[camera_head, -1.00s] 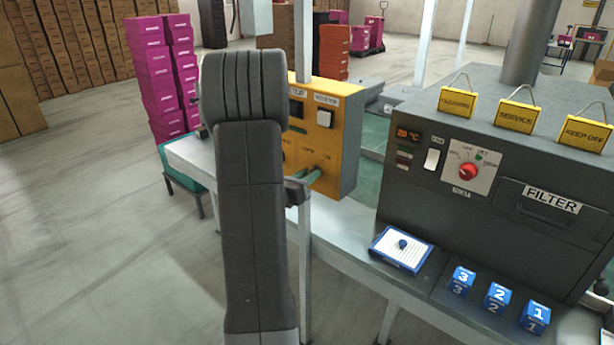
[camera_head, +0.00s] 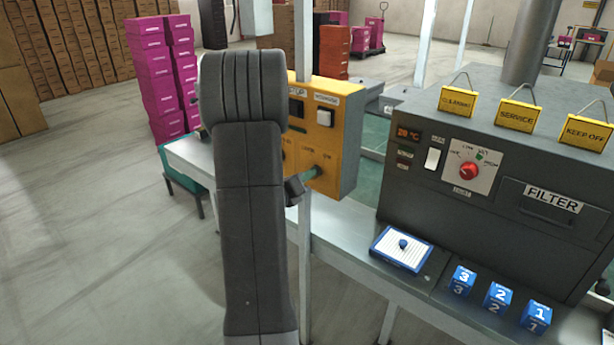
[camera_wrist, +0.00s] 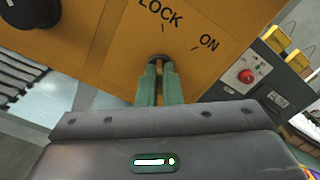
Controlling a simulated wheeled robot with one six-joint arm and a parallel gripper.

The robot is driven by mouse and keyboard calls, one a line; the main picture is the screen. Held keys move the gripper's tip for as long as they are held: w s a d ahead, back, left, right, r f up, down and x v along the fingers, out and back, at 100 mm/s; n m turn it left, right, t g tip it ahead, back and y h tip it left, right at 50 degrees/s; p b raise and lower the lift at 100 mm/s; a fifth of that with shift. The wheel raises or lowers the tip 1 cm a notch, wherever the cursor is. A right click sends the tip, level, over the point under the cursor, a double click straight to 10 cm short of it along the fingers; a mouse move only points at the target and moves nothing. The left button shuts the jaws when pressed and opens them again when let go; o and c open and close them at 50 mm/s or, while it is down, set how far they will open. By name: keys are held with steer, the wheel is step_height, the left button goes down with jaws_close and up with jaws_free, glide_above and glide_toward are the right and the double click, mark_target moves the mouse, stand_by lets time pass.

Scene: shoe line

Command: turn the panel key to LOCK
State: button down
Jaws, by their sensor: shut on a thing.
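The yellow panel (camera_head: 338,130) stands on the bench behind my arm in the head view, and its face fills the top of the wrist view (camera_wrist: 110,50). Its key switch (camera_wrist: 159,58) sits below the printed words LOCK and ON, with LOCK nearly straight above it and ON to the right. My gripper (camera_wrist: 159,68), with green fingers, is shut on the key at the panel face. The fingers hide most of the key, so I cannot tell which mark it points to. In the head view the fingers (camera_head: 310,174) show just right of my arm.
A dark filter machine (camera_head: 480,180) with a red dial (camera_head: 468,171) stands to the right. A blue-edged notepad (camera_head: 402,249) and several numbered blue blocks (camera_head: 497,297) lie on the bench in front. A metal post (camera_head: 304,250) rises close to my gripper.

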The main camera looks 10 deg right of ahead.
steer(key=c, duration=1.6)
jaws_free()
steer(key=shift+a, duration=0.1)
steer(key=b+v, duration=0.2)
steer(key=v, duration=1.1)
steer(key=shift+s+a, duration=0.25)
steer(key=p+x, duration=0.2)
steer(key=x, duration=1.2)
steer(key=shift+a, duration=0.1)
